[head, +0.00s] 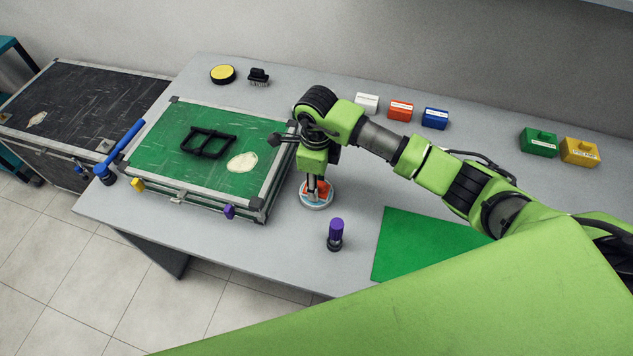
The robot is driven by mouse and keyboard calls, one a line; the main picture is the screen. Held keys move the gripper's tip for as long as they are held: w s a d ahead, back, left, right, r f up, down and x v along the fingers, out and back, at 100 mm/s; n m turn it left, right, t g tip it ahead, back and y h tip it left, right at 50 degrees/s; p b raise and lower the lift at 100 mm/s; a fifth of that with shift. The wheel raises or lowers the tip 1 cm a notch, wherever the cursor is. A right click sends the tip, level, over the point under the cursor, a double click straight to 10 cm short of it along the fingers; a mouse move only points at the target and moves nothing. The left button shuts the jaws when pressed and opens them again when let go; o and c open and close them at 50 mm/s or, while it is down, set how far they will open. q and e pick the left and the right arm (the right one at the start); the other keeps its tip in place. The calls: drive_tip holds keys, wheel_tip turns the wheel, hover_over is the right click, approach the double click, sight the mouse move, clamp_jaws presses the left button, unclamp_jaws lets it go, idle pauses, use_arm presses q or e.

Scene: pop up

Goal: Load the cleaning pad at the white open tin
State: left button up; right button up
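The white open tin (316,205) is small and round with a bluish rim. It stands on the grey table, just right of the green-topped case. My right gripper (318,186) points straight down over it. An orange-red piece, which looks like the cleaning pad (311,190), shows at the fingertips inside the tin's outline. The fingers appear closed on it, though they partly hide it. I cannot tell whether the pad touches the tin's contents. My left gripper is not in view.
The green-topped case (178,120) carries a black frame and a pale patch. A purple-topped cylinder (336,232) stands near the tin, left of a green mat (425,243). A yellow round tin (222,74), a brush (259,76) and several coloured blocks line the back.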

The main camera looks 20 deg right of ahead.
drive_tip(key=shift+r+p, duration=2.25)
drive_tip(key=shift+r, duration=1.25)
